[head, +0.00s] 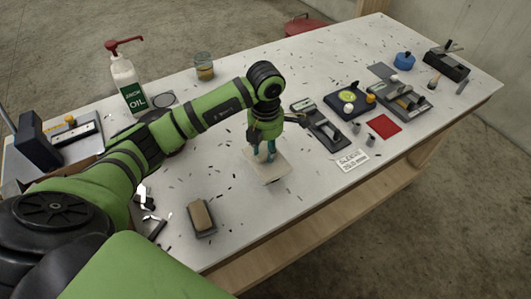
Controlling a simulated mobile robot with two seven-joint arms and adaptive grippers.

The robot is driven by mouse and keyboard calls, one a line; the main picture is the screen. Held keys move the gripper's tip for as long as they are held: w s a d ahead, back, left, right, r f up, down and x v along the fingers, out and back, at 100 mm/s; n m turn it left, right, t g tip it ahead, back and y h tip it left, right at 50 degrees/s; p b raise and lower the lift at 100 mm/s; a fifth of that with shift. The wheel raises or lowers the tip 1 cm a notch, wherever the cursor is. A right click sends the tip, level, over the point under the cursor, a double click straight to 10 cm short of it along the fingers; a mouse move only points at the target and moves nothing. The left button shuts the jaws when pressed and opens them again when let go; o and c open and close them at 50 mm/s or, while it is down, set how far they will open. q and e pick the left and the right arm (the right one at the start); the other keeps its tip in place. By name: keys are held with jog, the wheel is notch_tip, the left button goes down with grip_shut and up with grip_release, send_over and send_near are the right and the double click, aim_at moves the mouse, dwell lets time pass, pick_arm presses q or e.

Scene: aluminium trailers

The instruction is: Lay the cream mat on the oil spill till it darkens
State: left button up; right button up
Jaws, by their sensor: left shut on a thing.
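The cream mat (267,174) is a pale square near the middle of the white table. My left gripper (262,157) is above it, pointing down, with its fingertips at the mat. The gripper is shut on the mat. The mat looks low over the table; I cannot tell whether it touches the top. Its far part is partly hidden by the gripper. No oil spill can be made out; anything beneath the mat is hidden. My right gripper is not in view.
An oil bottle (132,88) with a red pump and a glass jar (204,67) stand at the back. A brown-topped block (201,217) lies front left. Planes, a yellow-green disc (348,99) and a red square (384,126) occupy the right. Dark shavings are scattered over the table (235,195).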

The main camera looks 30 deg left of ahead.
aim_at(265, 151)
pick_arm(q)
notch_tip(265, 151, down, 3)
jog(key=shift+f+p, duration=0.2)
jog(key=shift+p, duration=0.5)
jog(key=shift+f, duration=0.5)
jog(key=o, duration=1.1)
jog(key=shift+r, duration=0.1)
jog(key=shift+o, duration=0.2)
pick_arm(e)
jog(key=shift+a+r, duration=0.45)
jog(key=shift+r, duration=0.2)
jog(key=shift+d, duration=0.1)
pick_arm(q)
jog(key=shift+r, duration=0.1)
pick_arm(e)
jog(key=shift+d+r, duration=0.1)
